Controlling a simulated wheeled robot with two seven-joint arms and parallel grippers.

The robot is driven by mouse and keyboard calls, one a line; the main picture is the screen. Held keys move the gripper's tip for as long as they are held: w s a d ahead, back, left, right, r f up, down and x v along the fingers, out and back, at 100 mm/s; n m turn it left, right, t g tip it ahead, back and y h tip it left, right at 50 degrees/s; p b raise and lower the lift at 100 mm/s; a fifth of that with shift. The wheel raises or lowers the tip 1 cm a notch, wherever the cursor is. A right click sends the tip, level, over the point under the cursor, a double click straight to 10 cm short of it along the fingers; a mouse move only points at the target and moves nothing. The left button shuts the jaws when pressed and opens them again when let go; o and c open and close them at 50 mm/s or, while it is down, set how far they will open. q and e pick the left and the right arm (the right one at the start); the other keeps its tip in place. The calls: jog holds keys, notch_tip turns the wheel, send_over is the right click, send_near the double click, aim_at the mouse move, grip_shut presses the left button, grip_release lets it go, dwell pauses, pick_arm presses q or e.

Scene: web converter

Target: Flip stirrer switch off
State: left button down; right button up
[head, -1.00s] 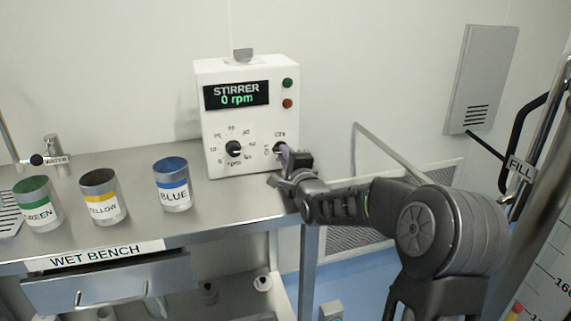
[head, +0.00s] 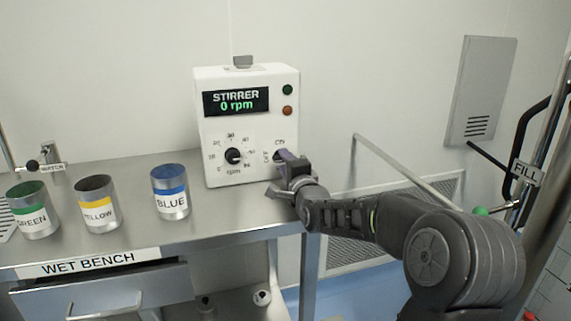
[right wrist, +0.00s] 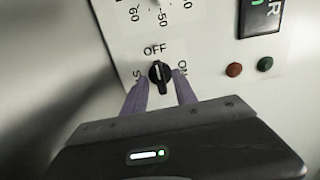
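The white stirrer box (head: 215,145) stands on the bench, its display (head: 236,101) reading 0 rpm. Its black rotary switch (right wrist: 160,72) is on the lower right of the panel, mostly hidden by my gripper in the head view. In the right wrist view the switch's white mark points at OFF. My right gripper (right wrist: 161,86) has its two purple fingertips close against both sides of the switch. It also shows in the head view (head: 284,157). My left gripper is out of view.
A green lamp (head: 287,90) and an orange-red lamp (head: 288,111) sit above the switch. A black speed dial (head: 233,156) is to its left. Green (head: 40,222), yellow (head: 102,214) and blue (head: 171,204) labelled cans stand on the bench's left, apart from the gripper.

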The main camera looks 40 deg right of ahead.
jog(key=v, duration=0.8)
jog(key=shift+w+b, duration=0.1)
jog(key=shift+b, duration=0.3)
